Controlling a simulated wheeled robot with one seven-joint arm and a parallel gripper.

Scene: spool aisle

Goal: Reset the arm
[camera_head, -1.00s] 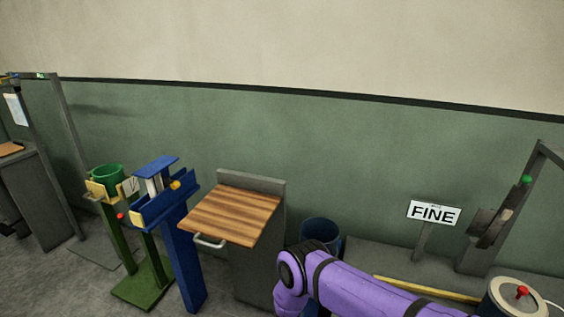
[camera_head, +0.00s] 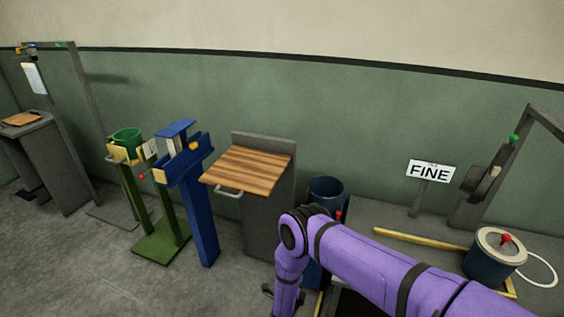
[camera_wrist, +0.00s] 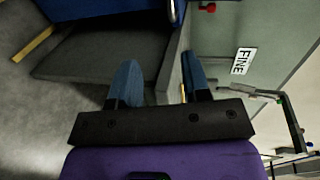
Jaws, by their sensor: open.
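My purple arm (camera_head: 370,265) reaches in from the lower right of the head view and bends down at its elbow. Its lower end is mostly cut off by the bottom edge there, so I cannot make out the fingers in that view. In the wrist view my gripper (camera_wrist: 160,78) shows two blue fingers set apart on a dark bar. It is open, with nothing between the fingers. A grey surface lies beyond them.
A wooden-topped stand (camera_head: 248,172), a blue stand (camera_head: 197,205) and a green stand (camera_head: 160,240) stand left of my arm. A blue bin (camera_head: 325,190) is behind the elbow. Right are a FINE sign (camera_head: 430,172) and a lidded pot (camera_head: 490,262). Floor is clear lower left.

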